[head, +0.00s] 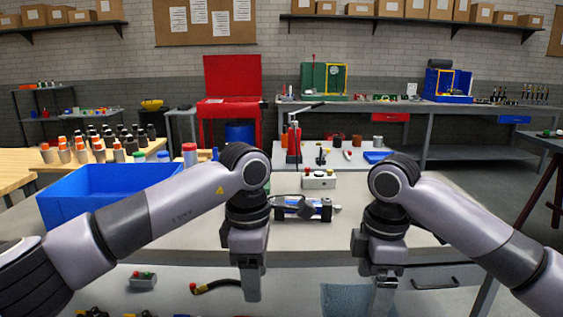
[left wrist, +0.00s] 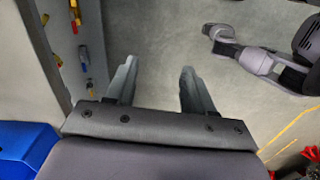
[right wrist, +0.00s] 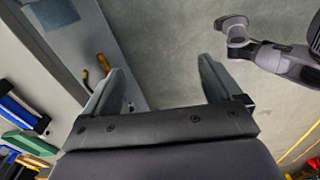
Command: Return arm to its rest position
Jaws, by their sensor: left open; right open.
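My left gripper (head: 251,292) hangs pointing down at the front of the grey work table (head: 75,228). Its two fingers stand apart in the left wrist view (left wrist: 152,82), with nothing between them. My right gripper (head: 386,290) also points down, over the front part of the table to the right. Its fingers are apart and empty in the right wrist view (right wrist: 162,82). Both arms reach in from the sides and bend down at the wrists. The chassis part with a blue piece (head: 303,208) lies on the table between the two wrists, apart from both grippers.
A blue bin (head: 98,190) stands at the left of the table. A control box with buttons (head: 319,179) sits behind the chassis part. A black handle (head: 436,284) is at the right.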

